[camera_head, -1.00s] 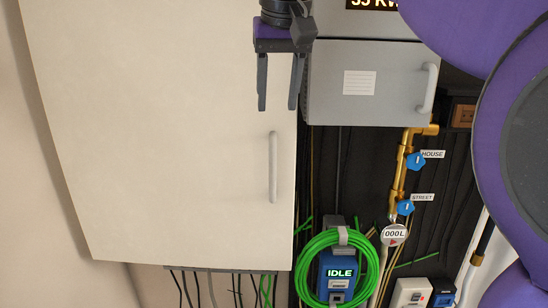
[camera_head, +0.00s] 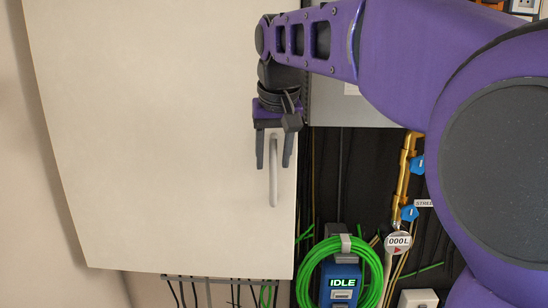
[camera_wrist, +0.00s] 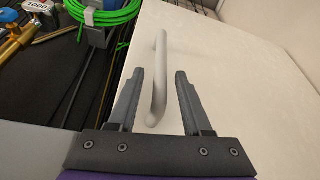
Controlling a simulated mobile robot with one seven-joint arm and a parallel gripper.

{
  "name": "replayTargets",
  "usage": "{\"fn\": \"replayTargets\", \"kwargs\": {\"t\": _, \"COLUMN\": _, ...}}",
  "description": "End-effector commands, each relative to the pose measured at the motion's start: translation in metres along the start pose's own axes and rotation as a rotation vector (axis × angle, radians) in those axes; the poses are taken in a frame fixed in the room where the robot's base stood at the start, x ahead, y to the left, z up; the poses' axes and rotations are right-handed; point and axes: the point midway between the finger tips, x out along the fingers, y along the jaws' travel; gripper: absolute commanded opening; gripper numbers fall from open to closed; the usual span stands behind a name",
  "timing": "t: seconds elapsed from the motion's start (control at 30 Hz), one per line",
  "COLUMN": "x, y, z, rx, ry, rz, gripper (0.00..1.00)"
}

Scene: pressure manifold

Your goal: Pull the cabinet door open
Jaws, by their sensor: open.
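The cabinet door (camera_head: 150,140) is a large cream panel filling the left of the head view. It looks shut or nearly so; I cannot tell exactly. Its grey vertical bar handle (camera_head: 273,185) is near the door's right edge. My gripper (camera_head: 273,165) is open, with one finger on each side of the handle's upper part in the head view. In the wrist view, the handle (camera_wrist: 158,80) runs between the two open fingers (camera_wrist: 158,75) and extends beyond their tips. I see no finger closed on it.
Right of the door, a green cable coil (camera_head: 312,270) hangs around a blue box marked IDLE (camera_head: 341,283). Brass pipes with blue valves (camera_head: 410,213) stand further right. A grey box (camera_head: 350,112) is partly hidden behind my arm.

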Motion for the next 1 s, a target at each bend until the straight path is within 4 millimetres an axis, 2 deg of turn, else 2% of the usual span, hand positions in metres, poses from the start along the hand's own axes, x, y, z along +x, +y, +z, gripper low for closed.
{"fn": "replayTargets", "kwargs": {"t": 0.07, "x": -0.0001, "y": 0.0, "z": 0.0, "rx": 0.0, "ry": 0.0, "rz": 0.0, "gripper": 0.49}}
{"fn": "replayTargets", "kwargs": {"t": 0.3, "x": -0.0004, "y": 0.0, "z": 0.0, "rx": 0.0, "ry": 0.0, "rz": 0.0, "gripper": 0.08}}
{"fn": "replayTargets", "kwargs": {"t": 0.37, "x": -0.0005, "y": 0.0, "z": 0.0, "rx": 0.0, "ry": 0.0, "rz": 0.0, "gripper": 0.0}}
{"fn": "replayTargets", "kwargs": {"t": 1.0, "x": -0.0008, "y": 0.0, "z": -0.0001, "rx": 0.0, "ry": 0.0, "rz": 0.0, "gripper": 0.0}}
